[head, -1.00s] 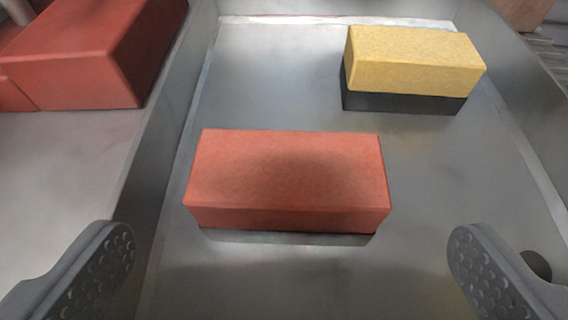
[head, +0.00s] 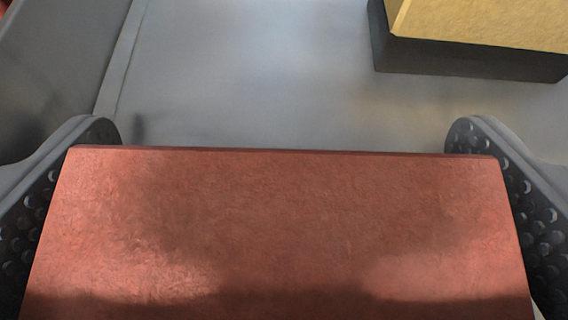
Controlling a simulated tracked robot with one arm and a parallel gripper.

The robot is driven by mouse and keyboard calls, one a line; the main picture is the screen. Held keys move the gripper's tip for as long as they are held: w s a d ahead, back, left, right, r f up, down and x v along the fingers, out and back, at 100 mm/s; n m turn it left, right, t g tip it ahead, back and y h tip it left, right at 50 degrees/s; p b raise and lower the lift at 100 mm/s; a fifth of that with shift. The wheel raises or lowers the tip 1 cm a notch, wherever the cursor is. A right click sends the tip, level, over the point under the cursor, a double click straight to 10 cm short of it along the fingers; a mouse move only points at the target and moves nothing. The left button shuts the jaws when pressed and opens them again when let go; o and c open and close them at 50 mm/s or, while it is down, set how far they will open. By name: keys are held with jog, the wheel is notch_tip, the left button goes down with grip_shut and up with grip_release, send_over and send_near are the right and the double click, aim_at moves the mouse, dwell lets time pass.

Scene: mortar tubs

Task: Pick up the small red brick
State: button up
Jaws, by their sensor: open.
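The small red brick (head: 280,225) fills the lower middle of the head view, very close, its near edge cut off by the frame. My gripper (head: 282,150) is open, with one dark studded finger at the brick's left end and the other at its right end. The brick lies between the two fingers. I cannot tell whether either finger touches it. What lies under the brick is hidden.
A yellow brick (head: 490,20) on a dark block (head: 460,58) stands at the upper right. The grey tub floor (head: 250,80) is bare beyond the red brick. The tub's wall (head: 60,60) rises at the left.

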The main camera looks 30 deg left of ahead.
jog(key=shift+w+a+f, duration=0.1)
jog(key=shift+w, duration=0.05)
jog(key=c, duration=1.1)
